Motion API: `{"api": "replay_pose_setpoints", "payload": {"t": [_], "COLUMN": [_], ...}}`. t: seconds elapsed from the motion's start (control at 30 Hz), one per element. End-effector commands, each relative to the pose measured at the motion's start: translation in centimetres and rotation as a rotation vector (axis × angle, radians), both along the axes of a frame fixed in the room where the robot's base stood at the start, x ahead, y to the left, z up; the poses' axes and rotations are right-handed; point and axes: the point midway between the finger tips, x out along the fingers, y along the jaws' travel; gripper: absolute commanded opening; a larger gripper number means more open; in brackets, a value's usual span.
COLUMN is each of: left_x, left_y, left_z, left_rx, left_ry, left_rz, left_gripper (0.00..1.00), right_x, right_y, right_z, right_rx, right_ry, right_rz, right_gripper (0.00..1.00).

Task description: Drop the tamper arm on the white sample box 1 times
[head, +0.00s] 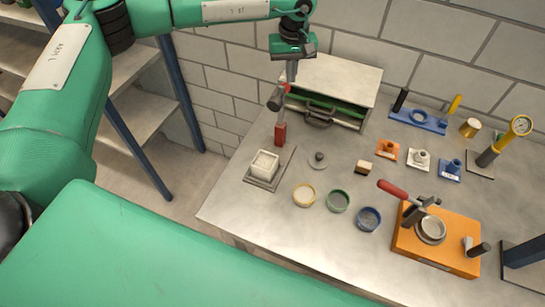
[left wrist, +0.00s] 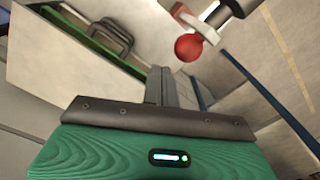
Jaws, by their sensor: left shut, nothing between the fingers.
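The white sample box (head: 264,164) sits on a grey base plate (head: 262,183) at the table's left side. A red post (head: 280,134) stands behind the box. The tamper arm (head: 276,101) stands raised above this post, with a dark head and a red knob at its upper end. In the left wrist view the red knob (left wrist: 188,47) shows to the right of the fingers. My left gripper (head: 291,72) is shut and empty, just above the knob and apparently apart from it; the fingers also show in the left wrist view (left wrist: 160,84). My right gripper is out of view.
A cabinet with a green-edged drawer (head: 322,112) stands close behind the tamper. Sieve rings (head: 304,194), a small lidded disc (head: 318,160) and an orange press (head: 438,240) lie to the right. Bare table (head: 236,205) lies in front of the box.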

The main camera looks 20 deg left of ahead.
Motion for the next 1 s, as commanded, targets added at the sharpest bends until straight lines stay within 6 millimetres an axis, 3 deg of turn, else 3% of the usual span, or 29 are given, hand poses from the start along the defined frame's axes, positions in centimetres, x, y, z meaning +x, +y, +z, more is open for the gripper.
{"api": "replay_pose_setpoints", "payload": {"t": [1.0], "left_x": [-4.9], "left_y": [0.2], "left_z": [-0.1], "left_rx": [0.0], "left_ry": [0.0], "left_rz": [-0.001], "left_gripper": [0.0], "right_x": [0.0], "right_y": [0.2], "right_z": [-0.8], "right_rx": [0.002], "right_ry": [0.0], "right_rz": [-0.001], "right_gripper": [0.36]}}
